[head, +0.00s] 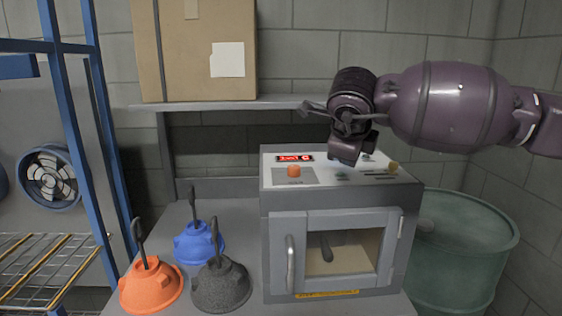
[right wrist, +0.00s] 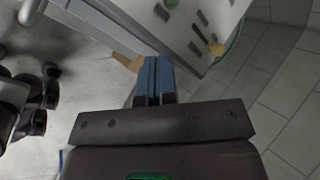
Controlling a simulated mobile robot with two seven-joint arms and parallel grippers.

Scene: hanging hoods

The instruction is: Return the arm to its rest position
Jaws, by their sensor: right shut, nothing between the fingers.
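My right arm reaches in from the right in the head view, above the grey machine (head: 390,215). My right gripper (head: 343,158) points down in front of the machine's top panel, and its fingertips are hard to make out there. In the right wrist view the blue fingers (right wrist: 153,78) are together with nothing between them. An orange hood (head: 152,288), a blue hood (head: 200,243) and a dark grey speckled hood (head: 220,287) stand on the grey table at the lower left, apart from the gripper. Each has a dark hook upright on top. My left gripper is not in view.
The machine has a windowed door (head: 345,250), an orange button (head: 293,171) and a yellow knob (head: 393,167). A cardboard box (head: 195,50) sits on the shelf (head: 220,104) behind. A green barrel (head: 465,245) stands right. A blue rack frame (head: 78,130) is at left.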

